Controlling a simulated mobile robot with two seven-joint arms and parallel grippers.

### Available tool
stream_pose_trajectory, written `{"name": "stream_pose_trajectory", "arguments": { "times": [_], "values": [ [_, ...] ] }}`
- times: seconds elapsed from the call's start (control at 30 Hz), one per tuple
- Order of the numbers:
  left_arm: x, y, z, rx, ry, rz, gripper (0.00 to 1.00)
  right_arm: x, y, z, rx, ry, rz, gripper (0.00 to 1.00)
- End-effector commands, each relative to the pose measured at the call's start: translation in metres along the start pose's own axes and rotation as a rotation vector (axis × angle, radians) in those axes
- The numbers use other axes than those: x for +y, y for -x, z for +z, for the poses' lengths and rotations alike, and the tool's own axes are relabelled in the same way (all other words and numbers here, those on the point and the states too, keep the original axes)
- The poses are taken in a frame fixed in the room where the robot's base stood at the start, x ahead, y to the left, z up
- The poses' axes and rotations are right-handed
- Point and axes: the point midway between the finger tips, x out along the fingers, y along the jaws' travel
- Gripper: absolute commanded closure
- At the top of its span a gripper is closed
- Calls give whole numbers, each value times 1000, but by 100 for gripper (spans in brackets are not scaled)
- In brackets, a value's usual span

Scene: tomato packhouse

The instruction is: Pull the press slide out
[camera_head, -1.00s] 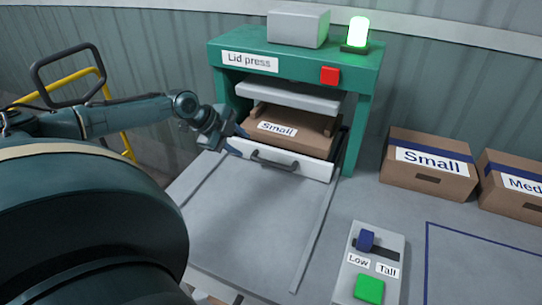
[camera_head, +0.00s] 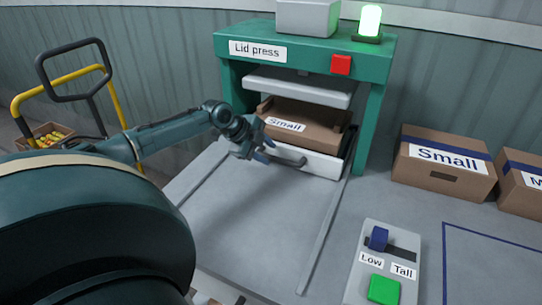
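The green lid press (camera_head: 305,50) stands at the back of the table, with its grey plate (camera_head: 298,87) raised above a brown box labelled Small (camera_head: 318,122). The box sits on the press slide, whose white front (camera_head: 322,164) carries a dark handle. The slide is in under the press frame. My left gripper (camera_head: 262,156) is at the left end of the handle, in front of the slide. It hides part of the handle and the slide's left front. I cannot tell whether its fingers are open or shut. My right gripper is not in view.
Two rails run forward on the bare table (camera_head: 255,215) before the slide. A control box (camera_head: 354,292) with a blue lever and green button stands front right. A closed box labelled Small (camera_head: 440,178) stands at right. A yellow-framed trolley (camera_head: 28,95) is at left.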

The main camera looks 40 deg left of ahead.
Motion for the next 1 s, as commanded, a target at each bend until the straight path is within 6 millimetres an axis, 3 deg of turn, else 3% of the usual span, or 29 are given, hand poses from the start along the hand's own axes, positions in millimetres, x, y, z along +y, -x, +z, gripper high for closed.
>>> {"name": "stream_pose_trajectory", "arguments": {
  "times": [0.2,0.57,1.0],
  "values": [
    [-1,-25,0,1,1,-2,62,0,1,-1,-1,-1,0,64],
    [0,-30,0,-1,-1,-1,62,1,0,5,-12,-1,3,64],
    [0,-30,0,-1,-1,-1,97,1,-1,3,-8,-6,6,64]
  ]
}}
